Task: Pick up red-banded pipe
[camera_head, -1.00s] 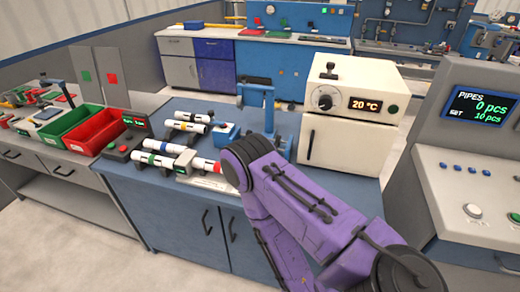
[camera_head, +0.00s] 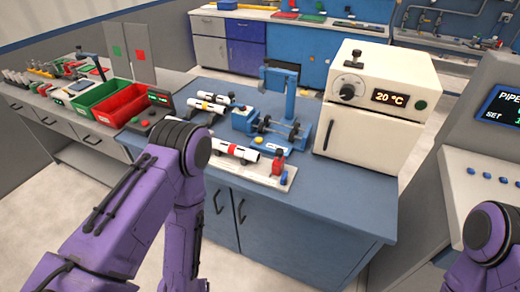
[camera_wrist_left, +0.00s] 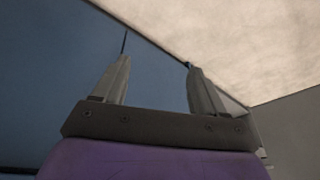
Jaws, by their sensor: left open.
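The red-banded pipe (camera_head: 240,152) is white with a red band and dark rings. It lies on a pale rack at the front of the blue bench in the head view, and my left arm hides its left end. My left gripper (camera_wrist_left: 157,62) shows in the left wrist view, open with nothing between its fingers. A blue surface and a pale floor lie behind the fingers. The gripper is not visible in the head view, and the pipe is not visible in the wrist view. Only part of my right arm shows at the right edge, without its gripper.
Other white pipes (camera_head: 207,106) lie behind, one with a yellow band. A blue device with rollers (camera_head: 282,126) stands beside them. A white oven (camera_head: 368,105) stands at the bench's right. Green (camera_head: 104,95) and red bins (camera_head: 125,108) are at left. The bench's front right is clear.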

